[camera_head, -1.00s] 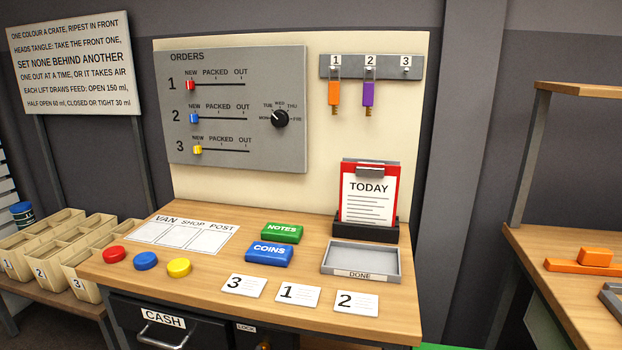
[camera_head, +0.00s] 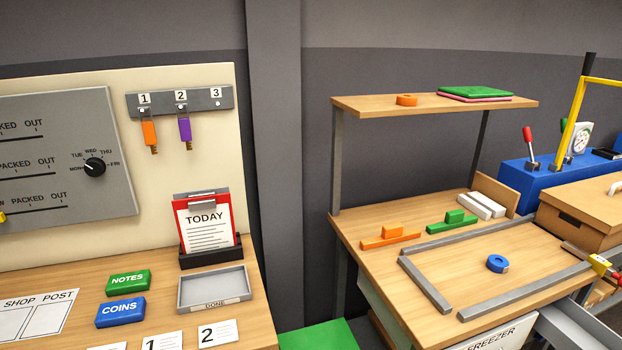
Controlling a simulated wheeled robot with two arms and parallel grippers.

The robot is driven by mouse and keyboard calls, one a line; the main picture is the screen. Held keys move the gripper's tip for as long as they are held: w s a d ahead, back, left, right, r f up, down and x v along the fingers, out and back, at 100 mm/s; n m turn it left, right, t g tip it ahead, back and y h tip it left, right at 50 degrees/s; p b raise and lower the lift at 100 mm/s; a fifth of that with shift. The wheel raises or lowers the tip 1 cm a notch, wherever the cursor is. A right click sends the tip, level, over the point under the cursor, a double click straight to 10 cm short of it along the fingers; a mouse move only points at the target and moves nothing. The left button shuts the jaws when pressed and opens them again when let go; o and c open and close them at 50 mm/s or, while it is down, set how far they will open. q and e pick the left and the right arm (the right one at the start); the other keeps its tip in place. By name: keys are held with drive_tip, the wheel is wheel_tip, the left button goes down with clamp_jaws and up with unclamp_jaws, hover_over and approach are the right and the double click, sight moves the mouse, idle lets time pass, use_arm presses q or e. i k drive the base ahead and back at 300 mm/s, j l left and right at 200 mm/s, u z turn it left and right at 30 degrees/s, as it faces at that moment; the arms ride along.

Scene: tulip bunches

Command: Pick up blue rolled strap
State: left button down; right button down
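The blue rolled strap (camera_head: 497,263) is a small round blue coil. It lies flat on the bare wooden top of the right-hand bench (camera_head: 400,295), between grey raised rails. Nothing covers it or touches its top. Neither of my grippers is in view.
Grey rails (camera_head: 525,290) border the area around the strap. Orange (camera_head: 390,237) and green (camera_head: 452,222) blocks and white bars (camera_head: 481,206) stand behind it. A shelf (camera_head: 360,104) overhangs the back, holding an orange roll (camera_head: 406,100). A cardboard box (camera_head: 582,215) stands right.

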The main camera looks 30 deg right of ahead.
sight(496, 263)
drive_tip(key=z, duration=2.1)
drive_tip(key=i+l+u, duration=0.55)
